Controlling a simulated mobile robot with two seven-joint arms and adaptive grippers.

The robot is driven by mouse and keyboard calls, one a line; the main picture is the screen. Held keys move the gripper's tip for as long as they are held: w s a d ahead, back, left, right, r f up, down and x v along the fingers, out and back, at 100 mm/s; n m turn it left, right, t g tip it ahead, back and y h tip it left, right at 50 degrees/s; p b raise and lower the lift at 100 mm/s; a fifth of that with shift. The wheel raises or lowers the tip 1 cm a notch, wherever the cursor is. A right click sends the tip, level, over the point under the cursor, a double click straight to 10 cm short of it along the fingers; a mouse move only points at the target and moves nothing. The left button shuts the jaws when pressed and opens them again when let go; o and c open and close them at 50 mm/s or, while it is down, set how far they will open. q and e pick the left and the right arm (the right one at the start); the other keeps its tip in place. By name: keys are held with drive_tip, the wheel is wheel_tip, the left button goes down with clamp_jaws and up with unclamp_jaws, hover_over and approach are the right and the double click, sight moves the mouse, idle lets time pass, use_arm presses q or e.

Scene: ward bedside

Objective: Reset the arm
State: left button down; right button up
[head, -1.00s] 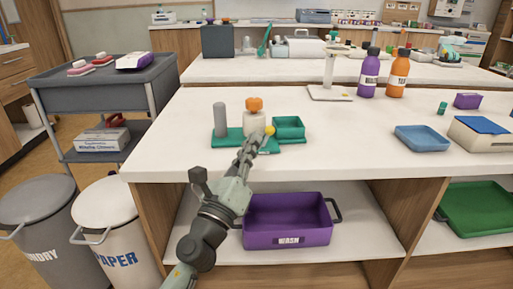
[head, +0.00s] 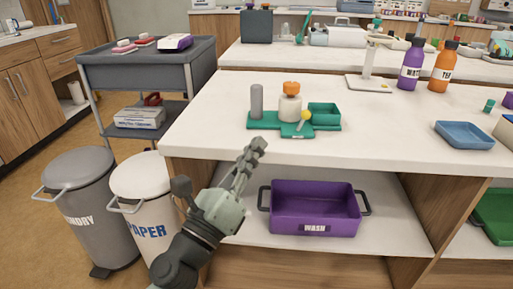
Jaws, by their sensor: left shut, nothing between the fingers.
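My left arm comes in from the bottom of the head view. Its gripper (head: 258,146) is shut and empty, in front of the table's front edge and below the green tray in the picture. The green tray (head: 264,122) lies on the white table top and bears a grey cylinder (head: 256,101), a white bottle with an orange cap (head: 290,103), a small yellow ball (head: 306,115) and a green open box (head: 324,113). The gripper is apart from all of these. My right gripper is not in view.
A purple WASH bin (head: 315,212) stands on the shelf below the table. A PAPER bin (head: 142,205) and a LAUNDRY bin (head: 80,205) stand at the left, near a grey cart (head: 150,75). A blue tray (head: 464,135) lies at the right. The table's middle is clear.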

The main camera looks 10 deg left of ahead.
use_arm(q)
drive_tip(key=w+a+f+n+g+y, duration=0.1)
drive_tip(key=a+f+n+g+y, duration=0.4)
drive_tip(key=a+f+n+y, duration=1.05)
drive_tip(key=s+a+f+n+g+h, duration=0.2)
drive_tip(key=s+f+n+g, duration=0.4)
drive_tip(key=f, duration=0.8)
drive_tip(key=s+a+f+n+g+h, duration=0.2)
drive_tip(key=s+a+f+n+g, duration=0.2)
drive_tip(key=s+f+n, duration=0.7)
drive_tip(key=s+f+g, duration=0.2)
drive_tip(key=s+f, duration=0.1)
drive_tip(key=s, duration=0.1)
drive_tip(key=shift+s+f+h, duration=0.15)
drive_tip(key=shift+f+h, duration=0.05)
drive_tip(key=shift+h, duration=0.15)
